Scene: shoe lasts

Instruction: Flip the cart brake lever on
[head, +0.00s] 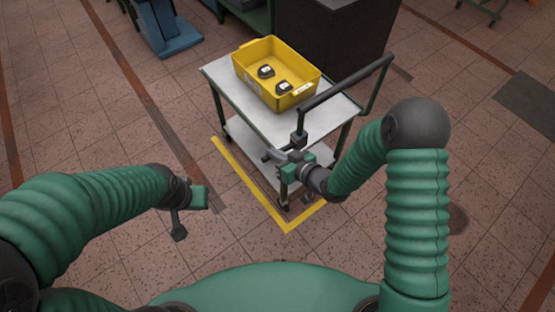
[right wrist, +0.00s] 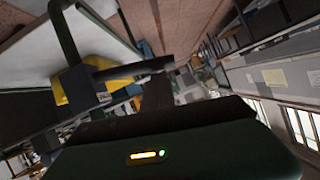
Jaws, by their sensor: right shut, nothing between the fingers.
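The cart (head: 264,126) has a pale top and green legs, with a dark push handle (head: 345,83) on its near right side. In the right wrist view, a dark brake lever (right wrist: 125,69) sticks out sideways from a dark block (right wrist: 79,86) on a green post. My right gripper (head: 281,156) is shut and empty at the cart's near corner. Its fingers (right wrist: 158,92) overlap the lever's free end in the wrist view; I cannot tell whether they touch. My left gripper (head: 181,218) hangs over the floor left of the cart; its opening is unclear.
A yellow bin (head: 248,78) with two dark objects stands on the cart top. Yellow tape (head: 250,186) marks the floor around the cart. A dark cabinet (head: 330,35) and a blue machine base (head: 168,35) stand behind. Floor to the left and right is clear.

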